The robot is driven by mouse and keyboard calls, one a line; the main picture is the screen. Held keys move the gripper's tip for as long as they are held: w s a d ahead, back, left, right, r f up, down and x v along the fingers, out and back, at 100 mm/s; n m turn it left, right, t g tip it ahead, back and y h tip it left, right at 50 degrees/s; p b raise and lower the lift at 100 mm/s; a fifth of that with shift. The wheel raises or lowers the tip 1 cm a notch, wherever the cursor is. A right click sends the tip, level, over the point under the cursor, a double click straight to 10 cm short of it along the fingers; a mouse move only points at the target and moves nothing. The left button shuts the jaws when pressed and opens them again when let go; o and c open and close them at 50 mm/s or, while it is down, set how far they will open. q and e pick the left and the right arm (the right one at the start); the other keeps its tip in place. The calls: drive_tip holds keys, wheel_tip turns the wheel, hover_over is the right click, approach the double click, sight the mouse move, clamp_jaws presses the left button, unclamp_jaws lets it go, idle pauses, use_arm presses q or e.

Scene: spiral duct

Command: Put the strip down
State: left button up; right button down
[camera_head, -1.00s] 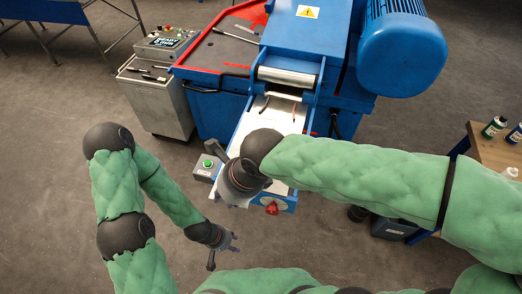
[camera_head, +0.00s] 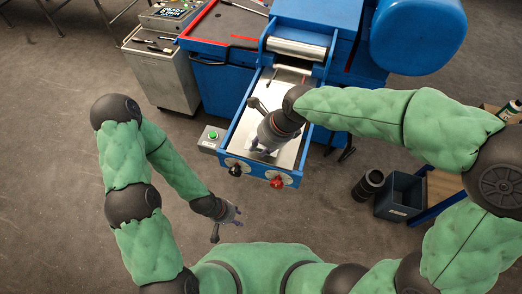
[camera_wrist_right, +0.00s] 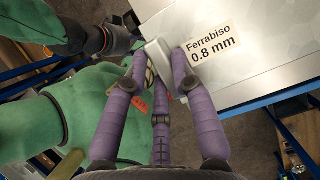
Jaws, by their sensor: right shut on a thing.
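The strip is a pale metal sheet (camera_wrist_right: 250,75) in the right wrist view, with a label reading "Ferrabiso 0.8 mm" (camera_wrist_right: 210,45). In the head view, a pale sheet surface (camera_head: 240,136) shows on the blue feed table (camera_head: 222,150), partly hidden under my right arm. My right gripper (camera_head: 262,150) is over the front part of that table. In the right wrist view its purple fingers (camera_wrist_right: 158,75) close around a pale grey piece at the sheet's edge; the exact contact is partly hidden. My left gripper (camera_head: 229,222) is open and empty, low in front of the table.
The blue machine (camera_head: 335,50) stands behind the feed table. A red knob (camera_head: 277,182) and a black knob (camera_head: 235,170) are on the table's front. A green-button box (camera_head: 211,138) is at its left. A dark bin (camera_head: 402,195) stands on the right. Floor in front is clear.

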wheel_tip(320, 180, down, 3)
drive_tip(key=shift+w+f+b, duration=0.1)
drive_tip(key=shift+f+b, duration=0.05)
drive_tip(key=shift+b, duration=0.2)
drive_tip(key=c, duration=1)
unclamp_jaws()
drive_tip(key=shift+c, duration=0.2)
drive_tip(key=p+v, duration=0.2)
drive_tip(key=v, duration=1)
